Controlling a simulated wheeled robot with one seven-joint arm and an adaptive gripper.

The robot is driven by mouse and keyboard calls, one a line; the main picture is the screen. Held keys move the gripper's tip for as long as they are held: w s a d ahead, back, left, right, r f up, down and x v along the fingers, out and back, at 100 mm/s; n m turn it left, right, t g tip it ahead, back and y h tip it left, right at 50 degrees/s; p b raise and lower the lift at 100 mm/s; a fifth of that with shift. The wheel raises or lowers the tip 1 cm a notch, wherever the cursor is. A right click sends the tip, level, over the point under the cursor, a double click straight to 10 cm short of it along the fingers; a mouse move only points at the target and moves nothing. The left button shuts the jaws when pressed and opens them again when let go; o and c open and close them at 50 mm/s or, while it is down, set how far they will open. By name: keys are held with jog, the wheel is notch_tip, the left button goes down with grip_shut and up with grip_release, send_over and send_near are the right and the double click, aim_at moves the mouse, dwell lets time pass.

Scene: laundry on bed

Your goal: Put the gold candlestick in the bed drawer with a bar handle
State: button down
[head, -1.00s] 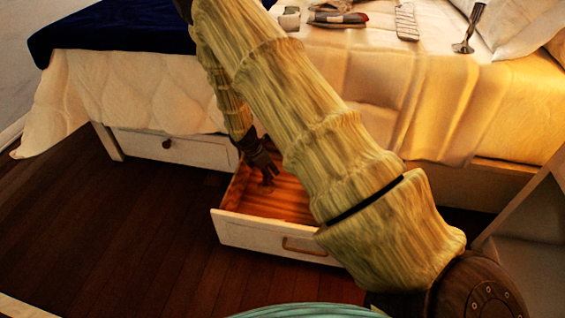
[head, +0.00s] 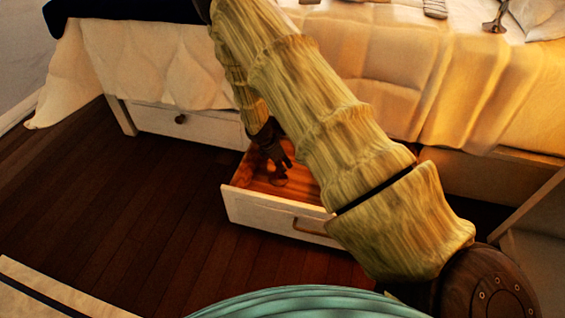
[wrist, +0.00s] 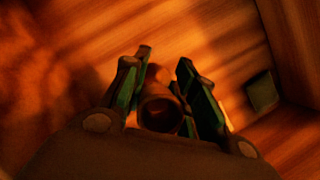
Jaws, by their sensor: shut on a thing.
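The bed drawer with a bar handle (head: 275,221) is pulled out from under the bed, its wooden inside lit orange. My gripper (head: 280,166) reaches down into it from above. In the wrist view, my gripper (wrist: 166,85) is shut on a round, brownish thing, apparently the gold candlestick (wrist: 160,110), seen nearly end-on between the fingers. The drawer floor (wrist: 90,40) lies below it. I cannot tell whether the candlestick touches the floor. In the head view it is dark and hard to separate from the fingers.
A closed drawer with a round knob (head: 180,119) is to the left. A small dark block (wrist: 262,92) sits by the drawer wall in the wrist view. A greyish candlestick-like object (head: 495,18) stands on the bed. Open floor (head: 120,200) lies front left.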

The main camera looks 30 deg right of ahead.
jog(key=c, duration=1.1)
grip_release()
jog(key=shift+c, duration=0.2)
jog(key=p+v, duration=0.6)
jog(key=v, duration=0.6)
jog(key=shift+r, duration=0.15)
